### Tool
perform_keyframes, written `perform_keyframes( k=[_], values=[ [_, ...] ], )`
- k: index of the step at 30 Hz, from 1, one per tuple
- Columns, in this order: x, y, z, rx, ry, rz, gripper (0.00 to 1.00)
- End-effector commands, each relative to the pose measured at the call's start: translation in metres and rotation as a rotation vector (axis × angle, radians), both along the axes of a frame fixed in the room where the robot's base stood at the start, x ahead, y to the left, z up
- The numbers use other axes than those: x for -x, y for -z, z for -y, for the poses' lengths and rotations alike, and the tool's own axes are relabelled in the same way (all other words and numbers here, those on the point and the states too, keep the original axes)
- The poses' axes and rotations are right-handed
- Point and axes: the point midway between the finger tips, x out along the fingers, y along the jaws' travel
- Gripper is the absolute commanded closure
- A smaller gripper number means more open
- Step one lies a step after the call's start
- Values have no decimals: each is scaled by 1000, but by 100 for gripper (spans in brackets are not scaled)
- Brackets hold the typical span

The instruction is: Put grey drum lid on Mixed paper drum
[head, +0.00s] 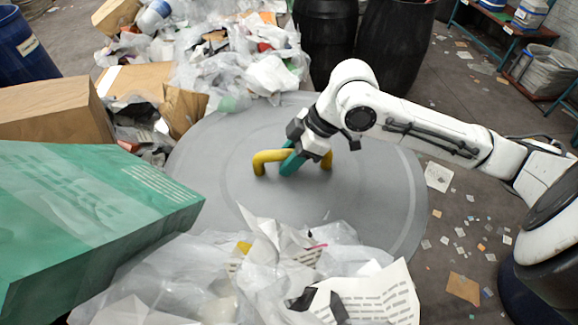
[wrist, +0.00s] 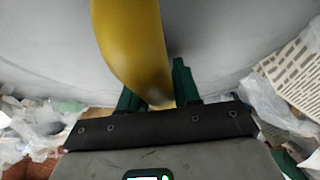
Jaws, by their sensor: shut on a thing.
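The grey drum lid (head: 370,200) is a wide round disc in the middle of the head view, with a bent yellow handle (head: 268,157) on top. My gripper (head: 292,163) comes from the right and its green fingers are shut on the handle. In the wrist view the yellow handle (wrist: 135,45) passes between the green fingers, with the grey lid (wrist: 215,40) behind it. The lid's near edge is hidden by plastic and paper. I cannot tell what is beneath the lid. No drum label reading Mixed paper is legible.
Black drums (head: 325,40) stand behind the lid. A blue drum (head: 22,50) with a pale label is at far left. A green box (head: 90,225), a cardboard box (head: 55,120) and heaped plastic (head: 240,60) crowd the left and back. Scraps litter the floor (head: 460,230) at right.

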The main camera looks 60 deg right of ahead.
Motion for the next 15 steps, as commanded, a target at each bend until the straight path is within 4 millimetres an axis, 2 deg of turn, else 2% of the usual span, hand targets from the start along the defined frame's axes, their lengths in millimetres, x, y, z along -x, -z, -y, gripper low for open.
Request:
perform_keyframes(
  k=[6,15],
  values=[
    [-1,-40,0,4,-2,7,100],
    [-1,-75,0,1,0,5,100]
  ],
)
